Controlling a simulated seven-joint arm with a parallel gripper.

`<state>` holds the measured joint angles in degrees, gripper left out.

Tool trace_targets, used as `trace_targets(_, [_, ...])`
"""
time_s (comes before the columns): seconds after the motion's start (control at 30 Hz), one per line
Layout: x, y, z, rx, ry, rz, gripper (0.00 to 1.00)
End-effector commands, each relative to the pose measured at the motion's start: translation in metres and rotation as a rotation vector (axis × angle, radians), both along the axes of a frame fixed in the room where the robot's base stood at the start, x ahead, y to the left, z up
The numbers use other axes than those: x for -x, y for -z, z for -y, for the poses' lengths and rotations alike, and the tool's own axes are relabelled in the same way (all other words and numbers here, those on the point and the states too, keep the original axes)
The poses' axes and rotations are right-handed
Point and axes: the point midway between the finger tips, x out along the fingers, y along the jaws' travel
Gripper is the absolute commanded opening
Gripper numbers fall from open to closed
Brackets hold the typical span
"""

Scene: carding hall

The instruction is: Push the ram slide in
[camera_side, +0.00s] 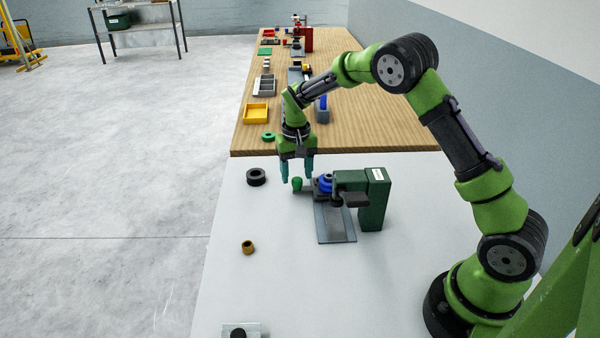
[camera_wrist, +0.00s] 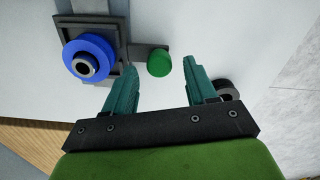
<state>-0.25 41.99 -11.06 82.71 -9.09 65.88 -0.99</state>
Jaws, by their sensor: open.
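A small press with a dark green body (camera_side: 374,205) stands on a grey base plate (camera_side: 336,228) on the white table. A dark square block (camera_side: 319,194), which looks like the ram slide, carries a blue ring (camera_side: 326,181) and has a green knob (camera_side: 297,184) on a short bar. In the wrist view the blue ring (camera_wrist: 91,58) has a metal centre, and the green knob (camera_wrist: 158,63) shows between my fingertips. My gripper (camera_side: 297,175) is open, pointing down with its fingers at the knob; I cannot tell whether they touch it.
A black ring (camera_side: 257,177) lies left of my gripper, and a small brown ring (camera_side: 248,247) lies nearer the front. A wooden table (camera_side: 370,125) behind holds a yellow tray (camera_side: 256,114), a green ring (camera_side: 268,137) and other parts. The white table's left front is mostly clear.

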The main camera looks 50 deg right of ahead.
Motion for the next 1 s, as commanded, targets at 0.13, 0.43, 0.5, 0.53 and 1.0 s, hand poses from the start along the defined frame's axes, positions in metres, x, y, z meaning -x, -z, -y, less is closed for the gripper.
trace_targets(0.13, [0.000,0.013,0.000,0.000,0.001,-0.001,0.56])
trace_targets(0.43, [0.000,0.016,0.000,-0.001,0.001,0.000,0.56])
trace_targets(0.5, [0.000,0.016,0.000,-0.001,0.001,0.000,0.52])
trace_targets(0.53, [0.000,0.016,0.000,-0.001,0.001,0.000,0.47])
trace_targets(1.0, [0.000,0.015,0.000,0.000,0.001,0.001,0.00])
